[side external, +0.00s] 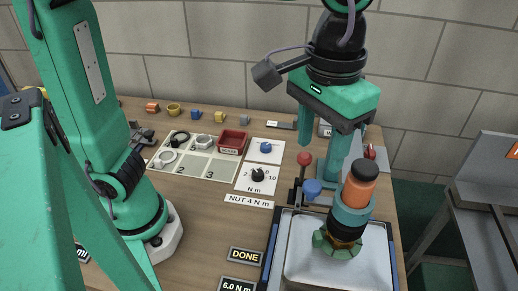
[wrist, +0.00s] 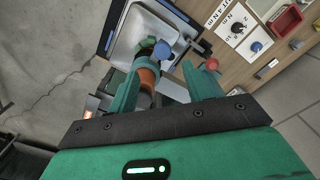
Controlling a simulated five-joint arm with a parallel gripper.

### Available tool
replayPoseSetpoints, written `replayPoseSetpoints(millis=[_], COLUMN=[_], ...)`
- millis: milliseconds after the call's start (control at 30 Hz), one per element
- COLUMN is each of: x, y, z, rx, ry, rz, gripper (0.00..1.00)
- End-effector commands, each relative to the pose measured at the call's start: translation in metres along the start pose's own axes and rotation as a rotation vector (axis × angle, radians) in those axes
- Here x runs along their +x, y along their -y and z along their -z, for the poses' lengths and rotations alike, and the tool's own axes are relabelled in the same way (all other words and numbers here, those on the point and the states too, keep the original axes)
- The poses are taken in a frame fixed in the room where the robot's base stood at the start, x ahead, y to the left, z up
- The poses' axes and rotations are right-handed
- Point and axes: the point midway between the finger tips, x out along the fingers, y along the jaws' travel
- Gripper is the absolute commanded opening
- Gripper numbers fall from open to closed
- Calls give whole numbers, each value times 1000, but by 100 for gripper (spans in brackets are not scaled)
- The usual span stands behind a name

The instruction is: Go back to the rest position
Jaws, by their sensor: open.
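My gripper (side external: 317,160) hangs above the right part of the bench, with its two green fingers apart and nothing held between them. An orange and black cylinder (side external: 361,189) stands upright in a teal collar over a green lobed piece (side external: 338,246) on the metal tray (side external: 300,262). In the side view the cylinder is just right of the fingers. In the wrist view my gripper (wrist: 166,68) is open, and the orange part (wrist: 149,74) shows beyond the left finger, partly hidden by it. I cannot tell the exact gap to it.
A red-knobbed lever (side external: 304,158) and blue knob (side external: 312,187) stand left of the cylinder. A torque dial (side external: 258,176), a blue-knob card (side external: 265,148), a red bin (side external: 232,141) and a numbered board (side external: 195,166) lie farther left. A "DONE" sign (side external: 245,255) lies in front.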

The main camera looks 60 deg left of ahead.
Motion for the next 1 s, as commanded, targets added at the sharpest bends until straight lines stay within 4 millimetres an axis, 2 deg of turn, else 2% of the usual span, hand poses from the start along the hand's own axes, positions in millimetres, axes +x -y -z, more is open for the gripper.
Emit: replayPoseSetpoints(millis=[167, 267, 367, 633, 800, 1000], x=[0, 0, 2, 13, 26, 44], y=[12, 27, 49, 124, 168, 211], z=[2, 5, 7, 5, -6, -23], rx=[-3, -5, -9, -11, -11, -10], ry=[-13, -33, -64, -196, -289, -396], rz=[-11, -26, -45, -86, -83, -51], gripper=[50, 50, 50, 50, 50, 50])
